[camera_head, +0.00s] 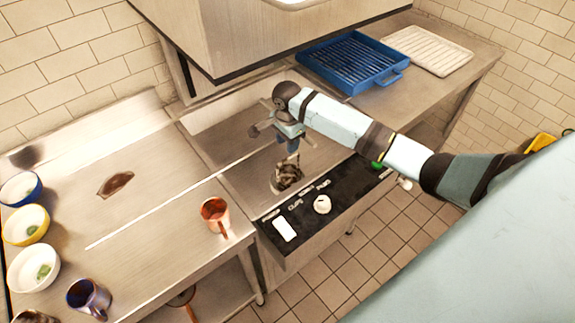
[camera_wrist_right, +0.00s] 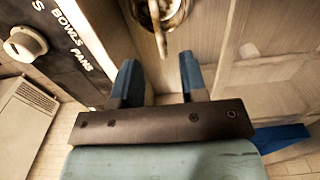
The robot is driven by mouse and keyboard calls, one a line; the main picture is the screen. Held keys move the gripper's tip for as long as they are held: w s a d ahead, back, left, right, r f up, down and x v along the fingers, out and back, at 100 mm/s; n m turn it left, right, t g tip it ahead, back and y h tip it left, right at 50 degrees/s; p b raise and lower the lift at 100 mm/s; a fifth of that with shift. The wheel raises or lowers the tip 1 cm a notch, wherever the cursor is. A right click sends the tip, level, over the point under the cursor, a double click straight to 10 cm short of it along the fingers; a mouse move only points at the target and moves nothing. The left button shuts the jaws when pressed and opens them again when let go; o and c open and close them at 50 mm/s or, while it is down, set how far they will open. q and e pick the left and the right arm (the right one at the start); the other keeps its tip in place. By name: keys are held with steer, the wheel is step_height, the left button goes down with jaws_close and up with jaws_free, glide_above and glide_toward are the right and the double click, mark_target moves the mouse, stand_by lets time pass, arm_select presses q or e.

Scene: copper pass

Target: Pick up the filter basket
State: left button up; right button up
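The filter basket (camera_head: 287,178) looks like a small dark, mottled round piece, set in the metal surface just behind the black control panel. In the right wrist view the filter basket (camera_wrist_right: 160,14) is at the top edge, partly cut off, with a pale upright bar across its middle. My right gripper (camera_head: 290,148) is above it in the head view. In the wrist view my right gripper (camera_wrist_right: 160,74) has its two blue fingers spread with nothing between them, and the basket shows beyond the fingertips. My left gripper is not in view.
The black control panel (camera_head: 300,212) with a white knob (camera_head: 322,204) lies in front. A copper mug (camera_head: 215,215) stands left. Bowls and a dark mug (camera_head: 88,298) stand at far left. A blue rack (camera_head: 352,62) and white rack (camera_head: 428,50) lie behind. A metal hood (camera_head: 260,35) hangs above.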

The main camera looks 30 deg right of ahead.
mark_target(288, 158)
step_height(288, 158, down, 3)
steer(key=shift+w+r, duration=0.15)
step_height(288, 158, down, 5)
steer(key=shift+d+p, duration=0.1)
steer(key=shift+p, duration=0.3)
steer(key=shift+s, duration=0.2)
steer(key=shift+c, duration=0.2)
jaws_close()
